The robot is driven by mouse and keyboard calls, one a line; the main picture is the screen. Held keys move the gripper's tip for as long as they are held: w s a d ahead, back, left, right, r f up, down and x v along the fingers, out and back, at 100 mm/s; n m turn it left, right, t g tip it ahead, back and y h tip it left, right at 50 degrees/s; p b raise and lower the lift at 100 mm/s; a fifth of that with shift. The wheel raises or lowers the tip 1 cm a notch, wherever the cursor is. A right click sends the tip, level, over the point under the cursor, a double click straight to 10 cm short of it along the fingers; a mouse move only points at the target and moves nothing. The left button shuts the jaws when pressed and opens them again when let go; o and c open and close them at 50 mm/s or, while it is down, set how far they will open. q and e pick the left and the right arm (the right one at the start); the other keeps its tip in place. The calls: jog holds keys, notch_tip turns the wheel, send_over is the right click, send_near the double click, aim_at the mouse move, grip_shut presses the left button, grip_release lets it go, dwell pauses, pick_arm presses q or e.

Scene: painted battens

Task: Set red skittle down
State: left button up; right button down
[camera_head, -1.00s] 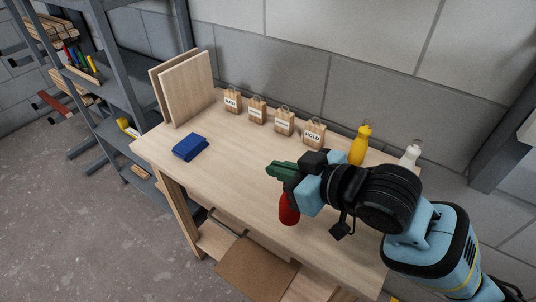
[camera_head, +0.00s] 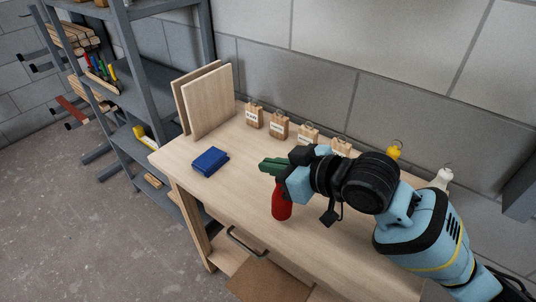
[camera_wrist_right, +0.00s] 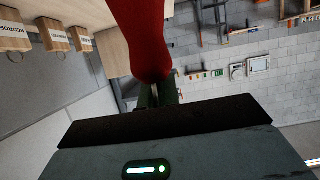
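The red skittle (camera_head: 282,207) hangs below my right gripper (camera_head: 272,166), over the front part of the wooden table (camera_head: 228,190). In the right wrist view the skittle (camera_wrist_right: 145,40) fills the top middle, its narrow end between the green fingers (camera_wrist_right: 158,92). My right gripper is shut on it. The skittle looks roughly upright in the head view. I cannot tell whether its base touches the tabletop. My left gripper is not in view.
A blue box (camera_head: 210,161) lies left of the gripper. A yellow skittle (camera_head: 394,152) and a white skittle (camera_head: 441,179) stand behind my arm. The tabletop between blue box and gripper is clear.

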jog(key=w+a+f, duration=0.2)
jog(key=w+f, duration=0.2)
jog(key=w, duration=0.4)
jog(key=shift+w+a+f+b, duration=0.15)
jog(key=shift+w+a+b, duration=0.15)
jog(key=shift+w, duration=0.05)
jog(key=shift+f, duration=0.1)
jog(key=shift+f, duration=0.15)
jog(key=c, duration=1.6)
grip_release()
jog(key=shift+c, duration=0.2)
jog(key=v, duration=1.2)
